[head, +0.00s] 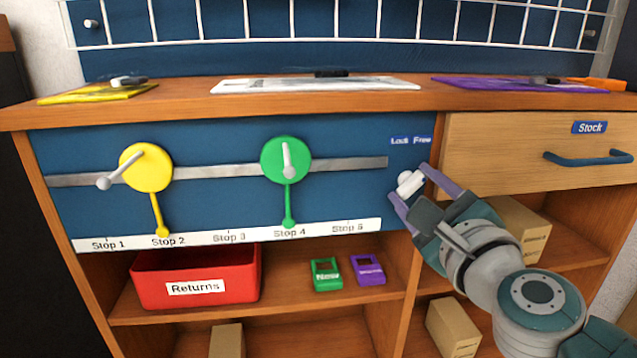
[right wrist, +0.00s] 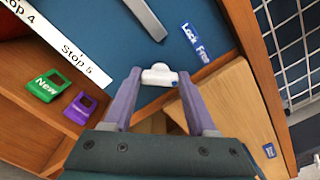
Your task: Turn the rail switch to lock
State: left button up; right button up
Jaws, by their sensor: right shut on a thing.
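The rail switch, a small white knob (head: 411,181), stands out from the blue panel at the right end of the grey rail. The blue "Lock" and "Free" labels (head: 410,140) are above it. My right gripper (head: 408,184) is shut on the knob, one purple finger on each side. The right wrist view shows the white knob (right wrist: 158,73) between the fingertips (right wrist: 159,78), with the labels (right wrist: 195,43) beyond it to the right. Which label the switch points to is unclear. My left gripper is not in view.
On the rail (head: 220,173) sit a yellow disc (head: 146,174) and a green disc (head: 270,159), with pointers at Stop 2 and Stop 4. A wooden Stock drawer (head: 490,145) is right of the panel. Below are a red Returns bin (head: 235,270) and shelves with small boxes.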

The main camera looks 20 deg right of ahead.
jog(key=n+p, duration=0.1)
jog(key=n, duration=0.3)
jog(key=shift+r+n+p, duration=0.1)
jog(key=shift+n+p, duration=0.25)
jog(key=shift+n, duration=0.05)
jog(key=n+p, duration=0.1)
jog(key=n, duration=0.3)
jog(key=shift+n+p, duration=0.3)
jog(key=shift+p, duration=0.1)
jog(key=n+p, duration=0.1)
jog(key=n, duration=0.2)
jog(key=shift+n, duration=0.3)
jog(key=n+p, duration=0.1)
jog(key=n, duration=0.2)
jog(key=shift+n+p, duration=0.35)
jog(key=shift+n, duration=0.45)
